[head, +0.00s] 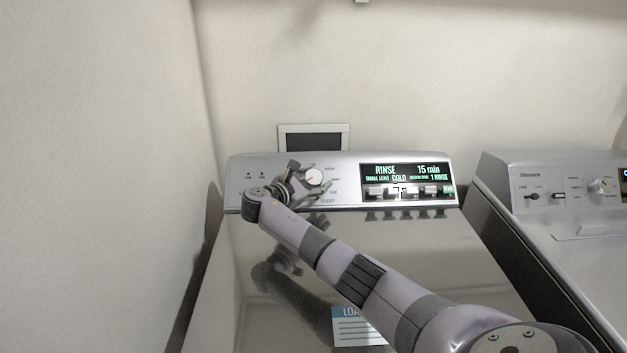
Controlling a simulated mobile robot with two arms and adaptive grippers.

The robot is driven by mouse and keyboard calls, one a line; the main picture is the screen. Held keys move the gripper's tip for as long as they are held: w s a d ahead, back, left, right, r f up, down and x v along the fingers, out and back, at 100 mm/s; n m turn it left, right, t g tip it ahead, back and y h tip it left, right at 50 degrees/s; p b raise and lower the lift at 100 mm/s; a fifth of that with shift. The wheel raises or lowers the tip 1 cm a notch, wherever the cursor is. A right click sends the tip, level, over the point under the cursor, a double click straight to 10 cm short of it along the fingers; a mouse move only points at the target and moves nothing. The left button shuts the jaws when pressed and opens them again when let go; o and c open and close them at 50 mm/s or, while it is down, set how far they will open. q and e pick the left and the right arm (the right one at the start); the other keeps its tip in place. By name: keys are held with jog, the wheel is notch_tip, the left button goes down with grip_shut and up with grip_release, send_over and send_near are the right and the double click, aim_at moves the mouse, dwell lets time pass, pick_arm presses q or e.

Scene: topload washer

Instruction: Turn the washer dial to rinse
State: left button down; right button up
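The washer (300,250) fills the middle of the head view, with a control panel along its back. Its white round dial (314,176) has a red mark and sits left of the panel's middle. The lit display (406,185) reads "RINSE", "15 min", "SMALL LOAD", "COLD". My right gripper (312,184) is at the dial, with its fingers around or beside the dial's left and lower edge. I cannot tell whether the fingers touch the dial or how far they are closed. My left gripper is not in view.
A second appliance (560,200) with its own knobs stands at the right, across a narrow gap. A wall rises close on the left. A dark framed panel (313,140) is on the wall behind the washer. A blue and white label (358,327) lies on the lid.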

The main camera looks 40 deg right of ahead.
jog(key=shift+o, duration=0.9)
jog(key=v, duration=1.2)
